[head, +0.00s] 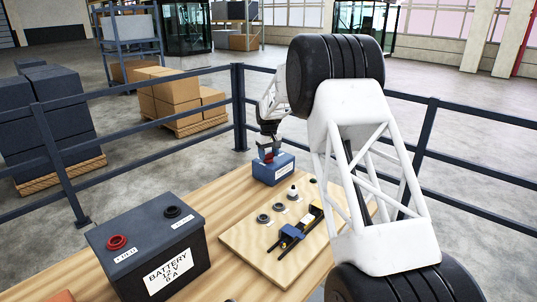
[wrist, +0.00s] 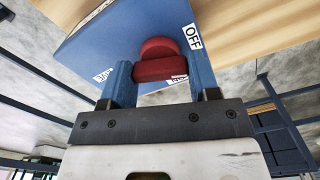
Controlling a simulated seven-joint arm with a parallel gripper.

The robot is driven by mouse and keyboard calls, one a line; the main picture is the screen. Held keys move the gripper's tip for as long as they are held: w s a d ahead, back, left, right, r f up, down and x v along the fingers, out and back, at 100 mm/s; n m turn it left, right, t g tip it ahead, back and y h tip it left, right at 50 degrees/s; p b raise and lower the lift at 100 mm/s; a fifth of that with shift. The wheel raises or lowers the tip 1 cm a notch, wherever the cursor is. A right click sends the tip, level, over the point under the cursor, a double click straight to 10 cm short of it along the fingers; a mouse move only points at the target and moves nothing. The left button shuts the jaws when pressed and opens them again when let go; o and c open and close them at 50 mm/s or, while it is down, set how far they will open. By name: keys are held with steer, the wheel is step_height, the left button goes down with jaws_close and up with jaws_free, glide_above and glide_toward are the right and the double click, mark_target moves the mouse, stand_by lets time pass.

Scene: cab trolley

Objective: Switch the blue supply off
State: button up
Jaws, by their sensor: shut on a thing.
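The blue supply (head: 275,174) is a small blue box on the wooden table beyond the board. It fills the upper part of the wrist view (wrist: 120,35). Its red rotary knob (wrist: 158,50) has a raised grip bar. A white label reading OFF (wrist: 193,37) is to the right of the knob. Another label (wrist: 103,75) sits at the left, partly hidden by a finger. My gripper (wrist: 160,70) has its blue fingers either side of the knob and is shut on it. In the head view my gripper (head: 268,146) reaches down onto the box. Which label the knob points to is unclear.
A black battery (head: 150,250) with red and black terminals stands at the front left. A wooden board (head: 250,243) with rings, a white-topped part and a black-and-yellow device (head: 297,234) lies nearer than the supply. Dark railings (head: 238,105) run behind the table.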

mark_target(269, 154)
steer(key=n, duration=0.3)
steer(key=shift+n, duration=0.3)
stand_by(0.4)
steer(key=o, duration=0.9)
steer(key=shift+r, duration=0.15)
steer(key=shift+r, duration=3.75)
steer(key=shift+s+r, duration=0.1)
